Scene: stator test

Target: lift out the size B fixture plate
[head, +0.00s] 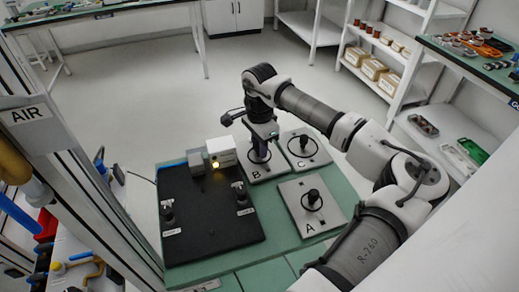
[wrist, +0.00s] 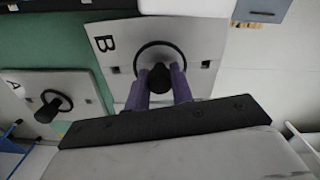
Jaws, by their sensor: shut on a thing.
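The size B fixture plate (head: 258,172) is a pale square plate marked B, with a black ring and a dark knob at its middle. It lies at the back of the green bench, and it also shows in the wrist view (wrist: 115,70). My gripper (head: 259,153) is above it, pointing down. In the wrist view its two purple fingers (wrist: 160,82) are shut on the dark knob of the B plate. The plate appears to rest on the bench, though I cannot tell whether it is slightly raised.
The A plate (head: 297,204) lies nearer, right of centre, and another knobbed plate (head: 314,148) lies behind it. A black test board (head: 200,225) with two knobs is at left. A white box (head: 221,152) with a lit lamp stands close beside the B plate.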

